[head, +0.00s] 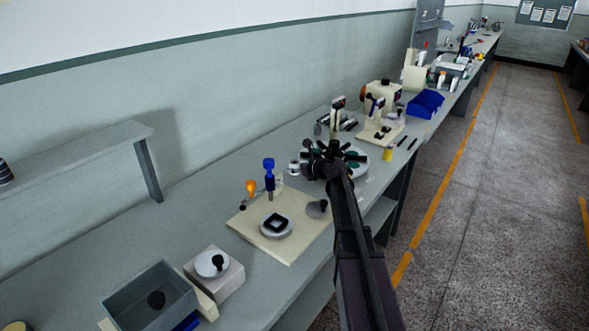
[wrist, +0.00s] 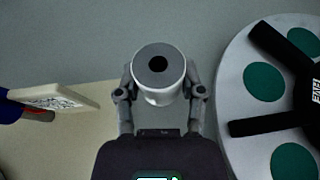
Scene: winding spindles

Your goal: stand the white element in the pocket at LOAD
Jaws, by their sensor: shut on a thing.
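The white element (wrist: 157,92) is a short pale cylinder with a dark round hole in its top. My gripper (wrist: 161,80) is shut on it, one finger on each side, in the wrist view. In the head view the element (head: 294,167) shows at the left of my gripper (head: 306,167), over the bench. A pale round plate (wrist: 231,111) with green round pockets lies to the right in the wrist view, apart from the element. It is partly hidden behind my arm in the head view (head: 361,170). I cannot read which pocket is LOAD.
A black spoked piece (wrist: 283,50) covers part of the plate. A cream board (head: 291,252) carries a blue-topped post (head: 269,174) and a round fixture (head: 276,228). A tilted white tag (wrist: 52,98) is at the wrist view's left. A yellow cup (head: 388,154) stands beyond the plate.

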